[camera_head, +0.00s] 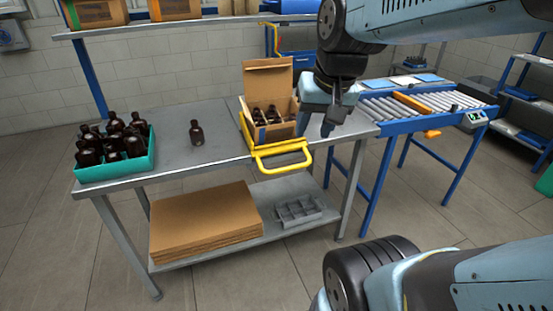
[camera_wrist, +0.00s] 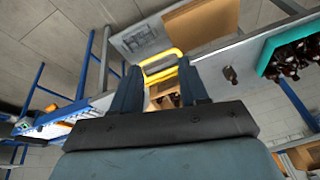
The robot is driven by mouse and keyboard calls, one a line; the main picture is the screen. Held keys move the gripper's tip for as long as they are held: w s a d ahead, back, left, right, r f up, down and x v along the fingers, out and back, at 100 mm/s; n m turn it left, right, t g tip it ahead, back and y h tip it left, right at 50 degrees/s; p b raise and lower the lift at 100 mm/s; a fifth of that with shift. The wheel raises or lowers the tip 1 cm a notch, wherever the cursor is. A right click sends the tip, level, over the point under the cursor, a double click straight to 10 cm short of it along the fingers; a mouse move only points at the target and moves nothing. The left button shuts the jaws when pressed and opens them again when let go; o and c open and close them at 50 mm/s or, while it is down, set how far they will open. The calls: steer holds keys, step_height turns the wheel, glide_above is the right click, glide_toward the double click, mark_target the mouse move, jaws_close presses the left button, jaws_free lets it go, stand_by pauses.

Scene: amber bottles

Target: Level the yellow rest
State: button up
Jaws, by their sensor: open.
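The yellow rest (camera_head: 279,149) is a tubular frame at the front edge of the steel table, with its looped handle jutting out over the edge. An open cardboard box (camera_head: 270,77) with amber bottles inside sits on it; whether the rest is tilted is hard to tell. Part of the box is hidden behind the fingers there.
A teal crate (camera_head: 113,172) of amber bottles stands at the table's left end. One loose bottle (camera_head: 196,133) stands mid-table. A roller conveyor (camera_head: 420,104) adjoins on the right. Flat cardboard (camera_head: 205,220) and a grey divider (camera_head: 300,211) lie on the lower shelf.

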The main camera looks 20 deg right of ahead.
steer(key=w+f+m+g+y, duration=0.4)
steer(key=w+f+m, duration=0.3)
steer(key=f+m, duration=0.25)
steer(key=m+t+y, duration=0.9)
steer(key=m+t, duration=0.4)
steer(key=m, duration=1.9)
glide_toward(288, 169)
steer(key=x, duration=1)
steer(key=shift+w+f, duration=0.3)
steer(key=shift+w, duration=0.1)
steer(key=shift+c, duration=0.2)
jaws_close()
